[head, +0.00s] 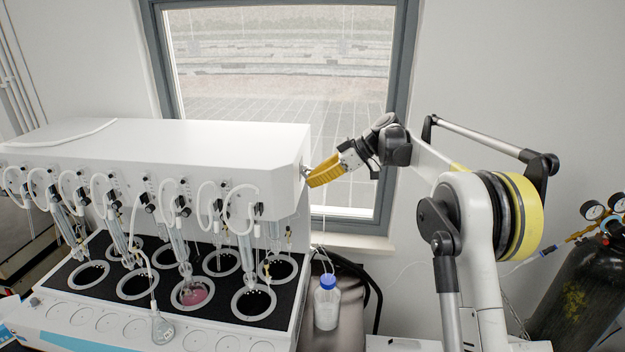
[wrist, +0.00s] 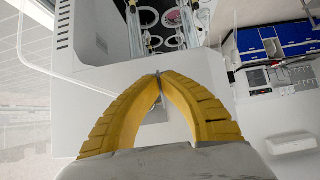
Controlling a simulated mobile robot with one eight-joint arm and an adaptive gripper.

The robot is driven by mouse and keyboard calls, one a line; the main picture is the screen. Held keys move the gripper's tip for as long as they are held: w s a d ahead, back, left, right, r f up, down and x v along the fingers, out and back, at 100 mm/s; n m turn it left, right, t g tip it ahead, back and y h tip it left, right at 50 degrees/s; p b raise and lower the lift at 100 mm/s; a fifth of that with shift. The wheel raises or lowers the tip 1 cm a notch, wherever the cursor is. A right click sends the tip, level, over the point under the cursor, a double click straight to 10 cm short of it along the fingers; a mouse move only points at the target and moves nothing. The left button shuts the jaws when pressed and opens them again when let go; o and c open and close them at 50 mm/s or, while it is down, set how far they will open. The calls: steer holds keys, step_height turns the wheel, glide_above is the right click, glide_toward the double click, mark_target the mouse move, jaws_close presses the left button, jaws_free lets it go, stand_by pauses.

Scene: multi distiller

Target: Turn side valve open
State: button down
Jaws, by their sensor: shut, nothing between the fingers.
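The distiller (head: 200,145) is a long white housing above a black deck with round wells; its side also shows in the wrist view (wrist: 105,85). The side valve (head: 304,172) appears as a small metallic part on the housing's right end face, mostly hidden by my fingers. My gripper (head: 309,183) has yellow fingers and is at that end face, its tips close beside the valve. In the wrist view my gripper (wrist: 158,77) has its fingertips together, with nothing clearly held. I cannot tell whether the tips touch the valve, nor how the valve is turned.
A blue-capped bottle (head: 327,302) stands below my gripper, right of the deck. A window (head: 280,60) lies behind. A dark gas cylinder (head: 575,290) with gauges stands at far right. A white tube (wrist: 30,72) runs to the housing. Glassware and hoses fill the distiller's front.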

steer(key=c, duration=1.7)
jaws_free()
steer(key=shift+o, duration=0.2)
steer(key=shift+f, duration=0.15)
